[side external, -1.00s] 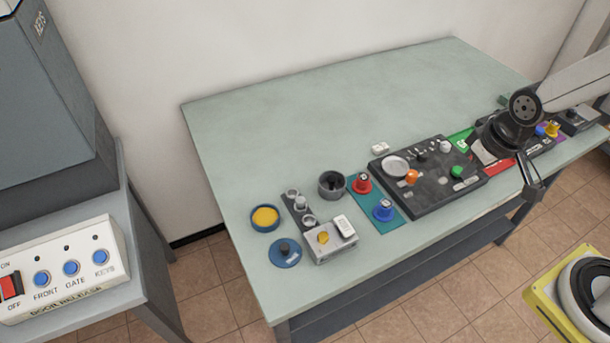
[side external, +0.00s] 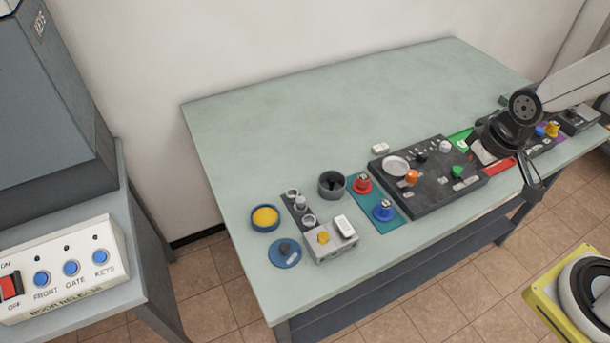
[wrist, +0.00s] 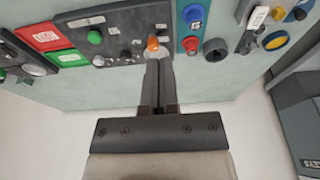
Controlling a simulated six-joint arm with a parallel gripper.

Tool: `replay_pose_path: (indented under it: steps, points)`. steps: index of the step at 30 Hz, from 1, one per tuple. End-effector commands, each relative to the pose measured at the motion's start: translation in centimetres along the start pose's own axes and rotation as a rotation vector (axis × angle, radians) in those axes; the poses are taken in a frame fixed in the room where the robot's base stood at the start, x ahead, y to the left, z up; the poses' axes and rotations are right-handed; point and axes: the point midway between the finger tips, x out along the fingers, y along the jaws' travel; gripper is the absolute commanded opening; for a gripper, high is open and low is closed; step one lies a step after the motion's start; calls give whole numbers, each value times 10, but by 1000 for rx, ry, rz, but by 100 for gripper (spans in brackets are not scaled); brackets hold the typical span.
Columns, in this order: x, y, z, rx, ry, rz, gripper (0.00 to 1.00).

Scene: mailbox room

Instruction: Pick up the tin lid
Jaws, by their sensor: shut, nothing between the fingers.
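The tin lid, a flat blue disc with a dark knob (side external: 285,252), lies at the near left corner of the table; it also shows at the upper right edge of the wrist view (wrist: 299,14). Behind it stands an open round blue tin with yellow contents (side external: 265,217), also in the wrist view (wrist: 276,41). My gripper (side external: 533,196) hangs at the right end of the table near its front edge, far from the lid. In the wrist view my fingers (wrist: 158,58) are together and empty, with an orange knob just beyond their tips.
Between gripper and lid are a dark panel with knobs (side external: 430,195), a teal mat (side external: 388,224) with red and blue pieces, a dark cup (side external: 332,184) and a grey box (side external: 331,247) close beside the lid. The back of the table (side external: 330,110) is clear.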

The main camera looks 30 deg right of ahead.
Motion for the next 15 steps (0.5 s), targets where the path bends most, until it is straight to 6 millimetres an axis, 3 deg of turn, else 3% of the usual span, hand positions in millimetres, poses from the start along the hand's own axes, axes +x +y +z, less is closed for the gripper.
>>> replay_pose_path:
  steps: [7, 14, 15]
  points:
    - [0, 0, 0, 0, 0, 0, 0]
    - [0, 0, 0, 0, 0, 0, 73]
    - [0, 0, 0, 0, 0, 0, 73]
